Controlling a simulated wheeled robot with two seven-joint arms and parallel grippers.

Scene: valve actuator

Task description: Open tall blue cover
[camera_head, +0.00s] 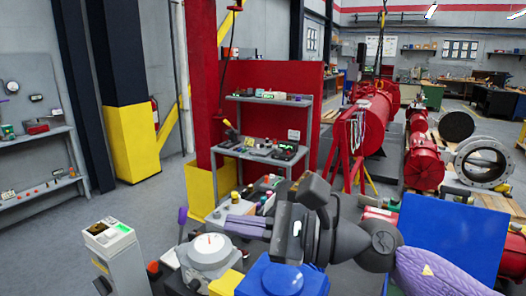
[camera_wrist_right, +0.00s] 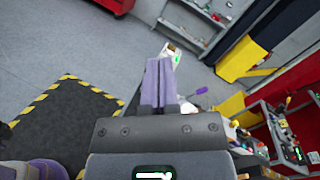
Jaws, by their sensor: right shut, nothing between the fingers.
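A tall, flat blue panel (camera_head: 448,238) stands upright at the right of the head view, partly behind my right arm. A lower blue housing (camera_head: 280,280) sits at the bottom centre, below my right wrist, cut off by the frame edge. I cannot tell for certain which of the two is the tall blue cover. My right gripper (camera_head: 230,222) reaches left above the bench equipment, away from the panel. Its purple fingers are together and empty, as the right wrist view (camera_wrist_right: 160,66) also shows. My left gripper is not in view.
A white round gauge (camera_head: 209,249) lies just below my right fingers, with a yellow block (camera_head: 227,282) near it. A grey pedestal (camera_head: 118,258) stands at the left. Small colourful parts crowd the bench behind the gripper. Open floor lies to the left.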

